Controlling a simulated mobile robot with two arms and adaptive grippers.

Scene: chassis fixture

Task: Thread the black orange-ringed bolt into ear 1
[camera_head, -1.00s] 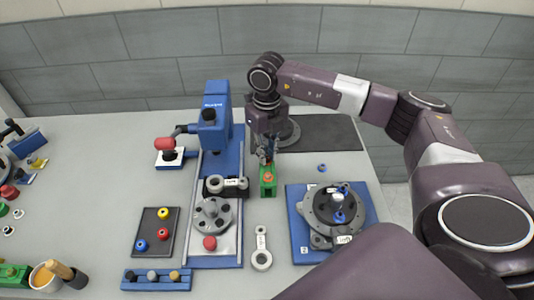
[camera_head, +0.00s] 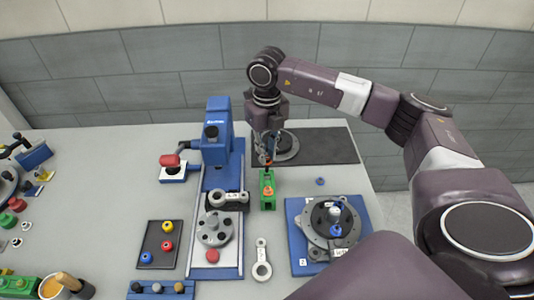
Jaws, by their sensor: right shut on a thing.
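My right gripper (camera_head: 267,154) points down just behind the green block (camera_head: 268,201) near the table's middle. It is shut on a small dark piece with an orange-red spot (camera_head: 268,162), which looks like the black orange-ringed bolt; the fingers hide much of it. An orange piece (camera_head: 268,190) sits in the green block. The chassis fixture is a dark round housing (camera_head: 315,226) on a blue plate (camera_head: 299,262) to the right. Ears with pale labels show on its rim, but I cannot tell which is ear 1. My left gripper is out of view.
A blue press (camera_head: 215,150) stands left of the gripper, with a grey hub (camera_head: 213,228) before it. A grey link (camera_head: 261,262) lies in front of the green block. A dark tray (camera_head: 152,256) holds coloured rings. A blue ring (camera_head: 320,181) lies behind the fixture.

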